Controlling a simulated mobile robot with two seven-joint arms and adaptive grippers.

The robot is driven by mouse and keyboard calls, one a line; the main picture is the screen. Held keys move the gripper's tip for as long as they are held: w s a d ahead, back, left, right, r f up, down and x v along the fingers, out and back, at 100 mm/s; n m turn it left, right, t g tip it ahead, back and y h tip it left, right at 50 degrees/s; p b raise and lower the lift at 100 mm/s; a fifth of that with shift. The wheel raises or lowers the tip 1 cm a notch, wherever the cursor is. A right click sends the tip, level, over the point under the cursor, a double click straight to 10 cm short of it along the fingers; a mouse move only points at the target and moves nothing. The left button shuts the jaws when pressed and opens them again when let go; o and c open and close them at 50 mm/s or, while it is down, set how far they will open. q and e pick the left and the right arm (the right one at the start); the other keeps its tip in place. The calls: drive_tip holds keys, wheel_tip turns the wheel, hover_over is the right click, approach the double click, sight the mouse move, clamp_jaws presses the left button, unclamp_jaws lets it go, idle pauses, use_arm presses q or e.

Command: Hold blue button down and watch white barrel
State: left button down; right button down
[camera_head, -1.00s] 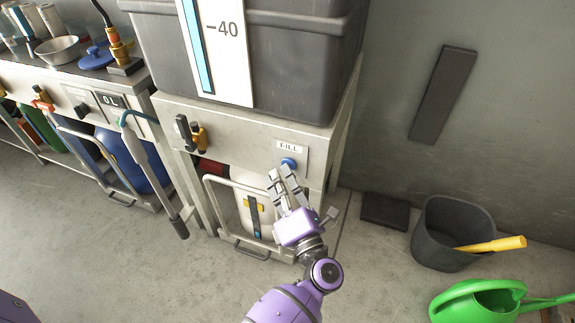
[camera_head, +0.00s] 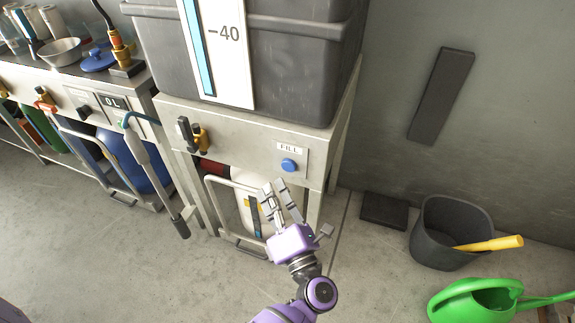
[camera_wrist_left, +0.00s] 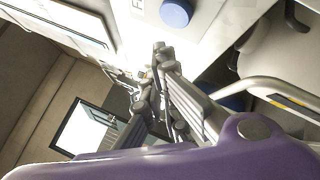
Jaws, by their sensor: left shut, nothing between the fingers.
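The blue button (camera_head: 288,165) sits on the grey panel under the FILL label, fully uncovered. It also shows at the top of the left wrist view (camera_wrist_left: 176,12). My left gripper (camera_head: 273,186) is shut and empty, below and slightly left of the button and apart from it. In the left wrist view its fingers (camera_wrist_left: 160,60) lie together below the button. The white barrel (camera_head: 241,212) stands under the panel behind a metal rail, with a yellow and dark upright strip on its front. My gripper hides part of its right side. My right gripper is not in view.
A large grey tank (camera_head: 290,60) marked -40 stands on the bench above the panel. A hose nozzle (camera_head: 160,180) hangs at left near a blue barrel (camera_head: 150,165). A dark bucket (camera_head: 450,235) and green watering can (camera_head: 480,300) stand at right. The floor in front is clear.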

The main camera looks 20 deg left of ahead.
use_arm(q)
drive_tip(key=s, duration=0.2)
drive_tip(key=shift+s, duration=0.3)
idle(0.4)
